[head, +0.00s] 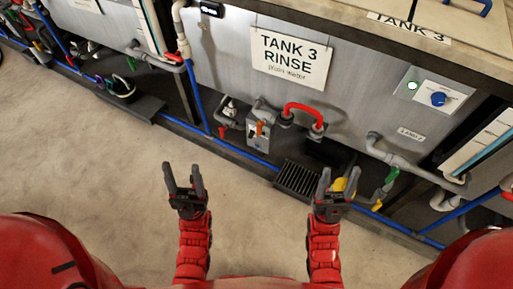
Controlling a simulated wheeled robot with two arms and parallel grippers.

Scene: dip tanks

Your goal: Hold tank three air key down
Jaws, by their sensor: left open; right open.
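Tank three (225,75) is a grey metal tank with a white sign (291,57) reading "TANK 3 RINSE". I cannot tell for sure which part is its air key. A small grey box with an orange lever (259,129) sits low on its front, left of a red curved pipe (303,112). At the right, a panel (455,91) carries a blue knob (438,99) and a lit green lamp (412,85). My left gripper (182,172) is open and empty above the floor, apart from the tank. My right gripper (340,176) is open and empty, in front of the low pipework.
A dark floor grate (297,179) lies between my grippers, at the tank's foot. A blue pipe (235,150) runs along the base. Grey pipes with yellow and green valve handles (393,175) stand at the right. The floor (110,165) at the left is clear.

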